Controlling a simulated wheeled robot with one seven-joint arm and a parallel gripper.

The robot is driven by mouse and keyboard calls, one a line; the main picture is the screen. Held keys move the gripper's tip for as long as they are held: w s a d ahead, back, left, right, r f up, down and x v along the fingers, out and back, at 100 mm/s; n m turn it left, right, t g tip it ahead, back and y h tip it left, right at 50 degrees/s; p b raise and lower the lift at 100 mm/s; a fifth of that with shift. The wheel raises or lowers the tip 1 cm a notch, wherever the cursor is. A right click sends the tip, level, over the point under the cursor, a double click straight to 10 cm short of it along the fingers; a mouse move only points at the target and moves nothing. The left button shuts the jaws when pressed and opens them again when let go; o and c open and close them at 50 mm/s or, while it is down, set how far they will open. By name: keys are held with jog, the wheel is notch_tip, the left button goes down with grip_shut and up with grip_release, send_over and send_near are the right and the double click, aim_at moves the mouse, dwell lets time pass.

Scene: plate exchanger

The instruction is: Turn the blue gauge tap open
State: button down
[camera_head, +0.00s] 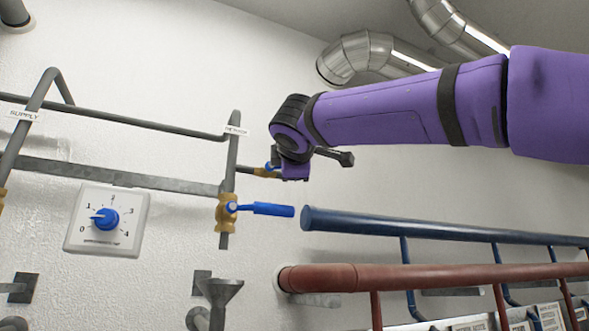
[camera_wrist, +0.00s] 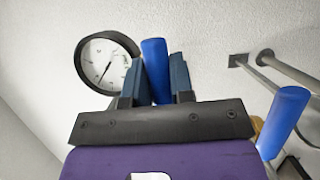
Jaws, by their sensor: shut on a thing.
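My gripper (camera_wrist: 158,82) is shut on the blue handle (camera_wrist: 154,55) of the gauge tap; the wrist view shows the handle between its two dark fingers, with its rounded end past them. A round white gauge (camera_wrist: 105,62) with a black rim and dark needle is just left of the fingers. In the head view my gripper (camera_head: 288,168) is at the brass gauge tap fitting (camera_head: 264,172), right of the vertical grey pipe. My purple wrist covers most of the handle there, so its angle is unclear.
Just below, a brass valve (camera_head: 226,212) has a larger blue lever (camera_head: 268,209) pointing right; this lever appears at right in the wrist view (camera_wrist: 284,120). A white dial plate (camera_head: 130,232) with a blue knob is left. Blue (camera_head: 420,228) and red (camera_head: 400,277) pipes run below my arm.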

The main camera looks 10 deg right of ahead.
jog(key=c, duration=1)
grip_release()
jog(key=s, duration=0.3)
jog(key=s+a, duration=0.1)
jog(key=s, duration=0.6)
jog(key=shift+s+a+f, duration=0.1)
jog(key=shift+s+a, duration=0.05)
jog(key=shift+s, duration=0.25)
